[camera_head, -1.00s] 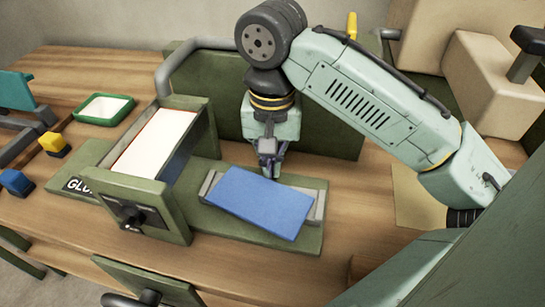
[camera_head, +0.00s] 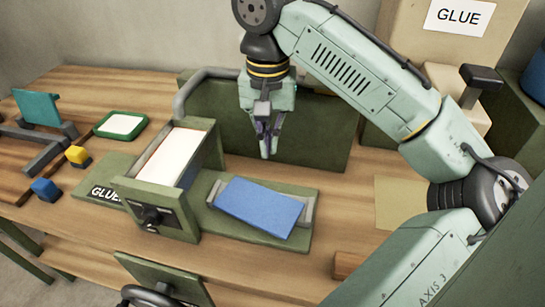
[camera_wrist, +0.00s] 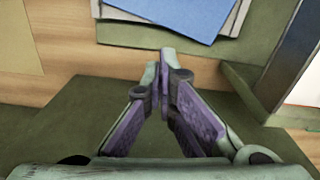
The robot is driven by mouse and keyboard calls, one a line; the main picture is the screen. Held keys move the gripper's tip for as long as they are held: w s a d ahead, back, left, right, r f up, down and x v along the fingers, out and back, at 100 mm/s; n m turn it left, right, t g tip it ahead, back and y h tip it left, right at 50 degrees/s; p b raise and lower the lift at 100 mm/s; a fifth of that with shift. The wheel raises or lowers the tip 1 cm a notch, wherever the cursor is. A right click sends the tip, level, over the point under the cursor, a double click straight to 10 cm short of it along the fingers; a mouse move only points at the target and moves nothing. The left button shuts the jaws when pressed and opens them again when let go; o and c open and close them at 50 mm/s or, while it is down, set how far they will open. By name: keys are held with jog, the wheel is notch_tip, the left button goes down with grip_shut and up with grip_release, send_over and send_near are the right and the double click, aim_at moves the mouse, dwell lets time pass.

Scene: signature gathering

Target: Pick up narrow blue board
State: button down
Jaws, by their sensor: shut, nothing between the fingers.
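The narrow blue board (camera_head: 260,206) lies slightly tilted across a grey holder on a green base plate (camera_head: 297,243), right of the glue machine. My gripper (camera_head: 268,155) points down behind the board, above the table and in front of a green upright panel. In the wrist view its purple-padded fingers (camera_wrist: 165,60) meet at the tips with nothing between them. The gripper is apart from the board.
The glue machine (camera_head: 165,230) with a white surface stands left of the board. A green upright panel (camera_head: 310,135) is close behind my gripper. A green tray (camera_head: 105,132), a yellow block (camera_head: 77,155) and a blue block (camera_head: 44,190) sit at left. A tan sheet (camera_head: 400,200) lies at right.

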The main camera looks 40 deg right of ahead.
aim_at(258, 205)
jog(key=d+f+m+h+b, duration=0.1)
jog(key=f+m+b, duration=0.1)
jog(key=b, duration=0.2)
jog(key=d+f+m+h+b, duration=0.1)
jog(key=f+m+b, duration=0.1)
jog(key=f+b, duration=0.1)
jog(key=d+f+m+t+h+b, duration=0.1)
jog(key=f+m+b, duration=0.1)
jog(key=b, duration=0.3)
jog(key=shift+s+d+f+b, duration=0.1)
jog(key=shift+d+f+b, duration=0.2)
jog(key=shift+f, duration=0.15)
jog(key=shift+a+f+h, duration=0.1)
jog(key=shift+a+h, duration=0.15)
jog(key=shift+h, duration=0.05)
jog(key=a, duration=0.1)
jog(key=s+a+b, duration=0.1)
jog(key=a, duration=0.1)
jog(key=shift+s+a+r, duration=0.1)
jog(key=shift+r, duration=0.1)
